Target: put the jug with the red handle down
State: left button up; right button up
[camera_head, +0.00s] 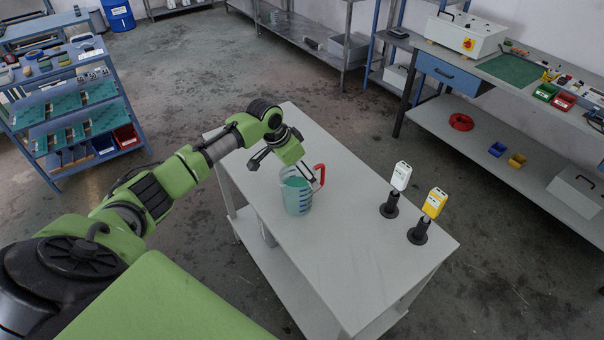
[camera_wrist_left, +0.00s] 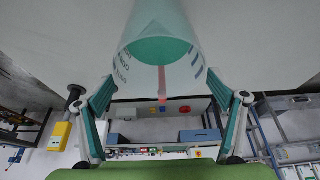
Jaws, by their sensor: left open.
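The clear jug (camera_head: 297,196) with blue-green contents and a red handle (camera_head: 320,177) stands upright on the grey table (camera_head: 350,245). My left gripper (camera_head: 306,174) is at the jug's upper part, by the handle side. In the left wrist view, the jug (camera_wrist_left: 155,52) lies ahead, with its red handle (camera_wrist_left: 162,84) towards me. The fingers of my left gripper (camera_wrist_left: 160,85) are spread wide on either side of the handle, with clear gaps. The gripper partly hides the jug's top in the head view. My right gripper is not in view.
A white device (camera_head: 401,176) and a yellow device (camera_head: 434,203) stand on black holders on the table, right of the jug. The table's near part is clear. A workbench (camera_head: 500,130) stands at the right and a blue shelf rack (camera_head: 70,110) at the left.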

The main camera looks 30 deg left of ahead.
pick_arm(q)
jog(key=b+v, duration=0.2)
jog(key=v, duration=0.9)
jog(key=shift+s, duration=0.1)
